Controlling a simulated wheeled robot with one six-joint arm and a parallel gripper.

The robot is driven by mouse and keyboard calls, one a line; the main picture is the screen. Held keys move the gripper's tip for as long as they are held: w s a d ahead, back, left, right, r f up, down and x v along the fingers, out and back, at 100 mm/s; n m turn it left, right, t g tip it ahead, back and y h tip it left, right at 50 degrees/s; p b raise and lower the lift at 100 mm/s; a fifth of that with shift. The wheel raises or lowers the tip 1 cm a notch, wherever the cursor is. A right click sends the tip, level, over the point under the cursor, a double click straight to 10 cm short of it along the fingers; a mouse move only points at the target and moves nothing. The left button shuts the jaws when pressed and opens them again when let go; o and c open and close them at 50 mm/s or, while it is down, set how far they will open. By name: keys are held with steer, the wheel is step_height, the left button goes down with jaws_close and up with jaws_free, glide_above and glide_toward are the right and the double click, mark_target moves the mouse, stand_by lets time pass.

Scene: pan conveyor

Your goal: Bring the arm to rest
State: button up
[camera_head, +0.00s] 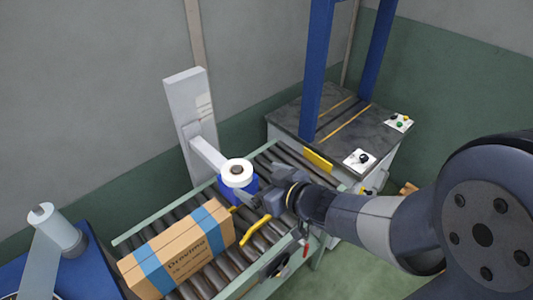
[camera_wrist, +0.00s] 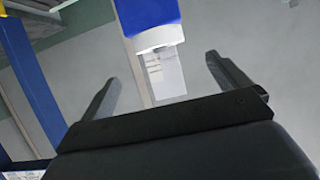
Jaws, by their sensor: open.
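My arm reaches in from the right in the head view. My gripper (camera_head: 258,190) is above the roller conveyor (camera_head: 200,285), close beside a blue and white device with a white roll on top (camera_head: 238,172). In the wrist view my gripper (camera_wrist: 161,68) has its two dark fingers wide apart, with nothing held between them. The blue and white device (camera_wrist: 150,18) shows ahead, above the gap between the fingers. Whether the gripper touches it cannot be told.
A cardboard box with blue tape (camera_head: 180,250) lies on the conveyor at the lower left. Yellow handles (camera_head: 256,231) stand near the gripper. A grey post (camera_head: 190,105) rises behind. A machine with a blue frame (camera_head: 315,75) and dark top stands at the back right.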

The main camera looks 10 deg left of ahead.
mark_target(238, 169)
steer(key=x, duration=1)
steer(key=shift+a+f+b, duration=0.15)
steer(key=shift+b, duration=0.25)
steer(key=shift+w+a, duration=0.2)
steer(key=shift+w, duration=0.05)
steer(key=shift+d+r+p, duration=0.1)
steer(key=shift+r+p, duration=0.3)
steer(key=shift+s, duration=0.1)
steer(key=shift+f, duration=0.2)
